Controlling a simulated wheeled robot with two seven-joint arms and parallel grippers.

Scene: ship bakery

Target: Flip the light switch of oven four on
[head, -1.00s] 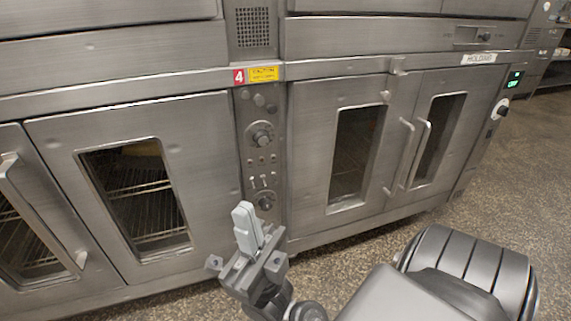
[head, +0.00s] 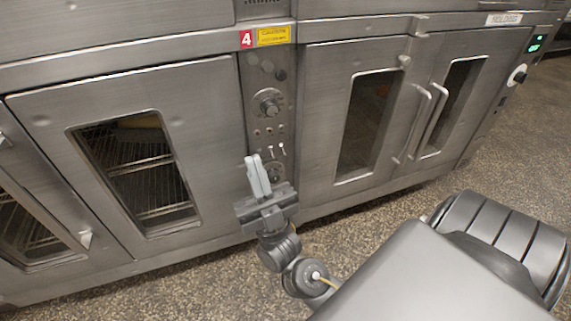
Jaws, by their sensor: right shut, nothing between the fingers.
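Oven four carries a red label with the number 4 (head: 247,39) above a narrow control panel (head: 258,104). The panel has a large round knob (head: 268,103) and small toggle switches (head: 275,150) below it. I cannot read which toggle is the light switch. A lower knob (head: 276,172) is partly hidden behind my right gripper. My right gripper (head: 257,166) is shut and empty, its fingertips pointing up in front of the panel's lower part, just below and left of the toggles. I cannot tell whether it touches the panel. My left gripper is out of view.
A windowed oven door (head: 50,130) with racks inside is left of the panel. Double doors with long handles (head: 437,118) are on the right. A yellow caution label (head: 273,36) sits beside the number. Speckled floor (head: 400,222) lies clear in front.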

